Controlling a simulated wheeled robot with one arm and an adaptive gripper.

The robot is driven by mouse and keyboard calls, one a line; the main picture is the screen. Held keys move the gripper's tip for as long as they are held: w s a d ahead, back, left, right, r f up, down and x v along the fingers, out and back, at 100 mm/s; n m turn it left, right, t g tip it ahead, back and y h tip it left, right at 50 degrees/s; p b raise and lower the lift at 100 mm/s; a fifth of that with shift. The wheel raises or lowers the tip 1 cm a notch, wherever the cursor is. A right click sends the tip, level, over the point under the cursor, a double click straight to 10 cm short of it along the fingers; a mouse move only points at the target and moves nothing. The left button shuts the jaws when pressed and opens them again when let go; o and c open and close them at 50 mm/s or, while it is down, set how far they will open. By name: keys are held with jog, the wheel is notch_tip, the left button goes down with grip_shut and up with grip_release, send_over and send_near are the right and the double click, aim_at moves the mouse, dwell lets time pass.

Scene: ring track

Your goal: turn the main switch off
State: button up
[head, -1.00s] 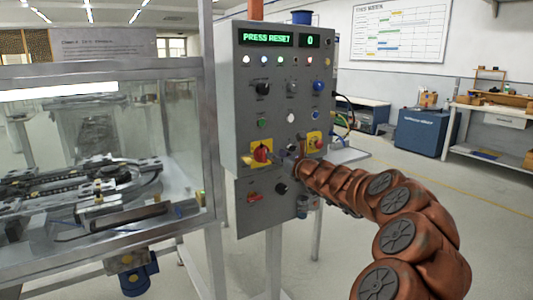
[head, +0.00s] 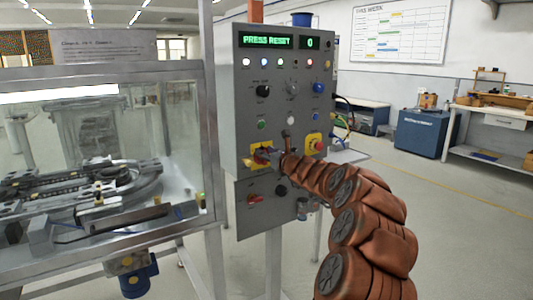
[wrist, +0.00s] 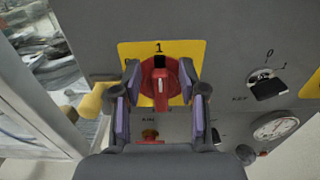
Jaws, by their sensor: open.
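The main switch is a red rotary knob on a yellow plate, seen in the wrist view (wrist: 160,84) with a "1" above it. Its red grip points straight up and down, with a black mark at the top toward the "1". My gripper (wrist: 161,112) is open, its two fingers on the left and right of the knob with gaps to both. In the head view my gripper (head: 272,157) is in front of the yellow plate (head: 256,162) and partly hides the knob. The grey control panel (head: 240,100) shows "PRESS RESET" and "0".
A red emergency button (head: 317,146) on yellow sits right of the switch. A key switch (wrist: 267,84) and a round gauge (wrist: 275,126) are to the right in the wrist view. A glass-walled track enclosure (head: 100,140) stands left of the panel.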

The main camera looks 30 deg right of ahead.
jog(key=shift+c, duration=0.2)
grip_shut()
jog(key=shift+f, duration=0.1)
